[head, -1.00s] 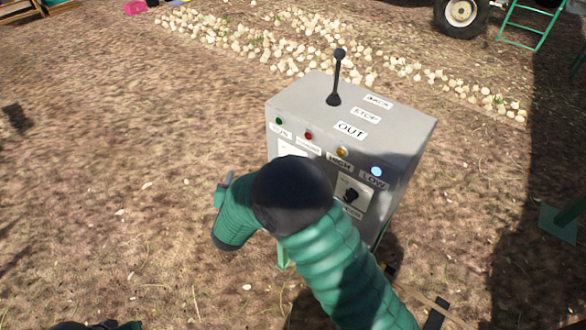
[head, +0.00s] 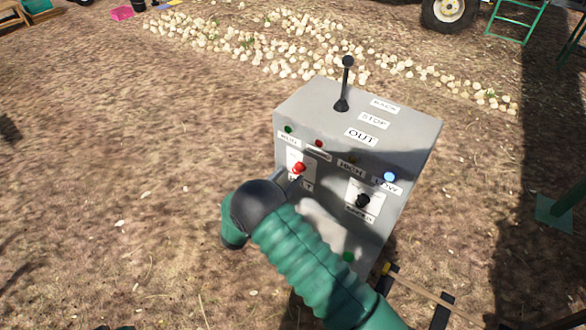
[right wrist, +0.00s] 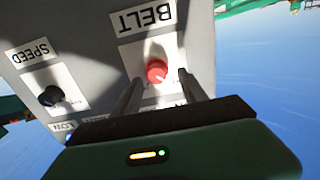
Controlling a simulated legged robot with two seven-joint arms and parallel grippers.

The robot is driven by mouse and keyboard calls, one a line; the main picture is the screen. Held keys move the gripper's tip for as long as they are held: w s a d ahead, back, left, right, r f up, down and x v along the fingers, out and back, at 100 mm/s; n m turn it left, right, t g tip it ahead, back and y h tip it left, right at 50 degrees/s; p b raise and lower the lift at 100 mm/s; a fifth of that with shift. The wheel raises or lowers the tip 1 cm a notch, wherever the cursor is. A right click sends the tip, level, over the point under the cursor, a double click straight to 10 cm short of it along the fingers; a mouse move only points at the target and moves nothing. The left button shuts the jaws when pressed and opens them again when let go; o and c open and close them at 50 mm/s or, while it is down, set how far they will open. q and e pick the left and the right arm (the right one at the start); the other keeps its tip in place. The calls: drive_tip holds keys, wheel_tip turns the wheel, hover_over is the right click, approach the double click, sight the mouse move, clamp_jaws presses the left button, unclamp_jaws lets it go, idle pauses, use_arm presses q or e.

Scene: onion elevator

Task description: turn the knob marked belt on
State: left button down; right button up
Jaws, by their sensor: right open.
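The grey control box (head: 300,110) stands on the ground, its sloping front facing me. The red belt knob (head: 298,168) sits on a white plate at the left of that front; its label is partly hidden in the head view. In the right wrist view the red knob (right wrist: 157,71) sits under the upside-down BELT label. My right gripper (right wrist: 160,85) is open, with one finger on each side of the knob; I cannot tell whether they touch it. In the head view my right arm hides most of this gripper. My left gripper is out of view.
A black speed knob (head: 363,201) is right of the belt knob. A black lever (head: 345,85) stands on the box top. Several small lamps and labels line the upper front. Loose onions (head: 270,40) lie behind. Open ground is left of the box.

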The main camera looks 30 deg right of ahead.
sight(295, 171)
drive_tip(key=shift+w+d+r, duration=0.1)
drive_tip(key=shift+w+d, duration=0.05)
drive_tip(key=shift+d, duration=0.3)
drive_tip(key=shift+w+d+r, duration=0.1)
drive_tip(key=shift+d, duration=0.3)
drive_tip(key=shift+w+d+f, duration=0.1)
drive_tip(key=shift+d+f, duration=0.05)
drive_tip(key=shift+d, duration=0.3)
drive_tip(key=shift+w+d+f, duration=0.1)
drive_tip(key=shift+d+f, duration=0.05)
drive_tip(key=shift+d, duration=0.4)
drive_tip(key=c, duration=0.4)
drive_tip(key=shift+a, duration=0.35)
clamp_jaws()
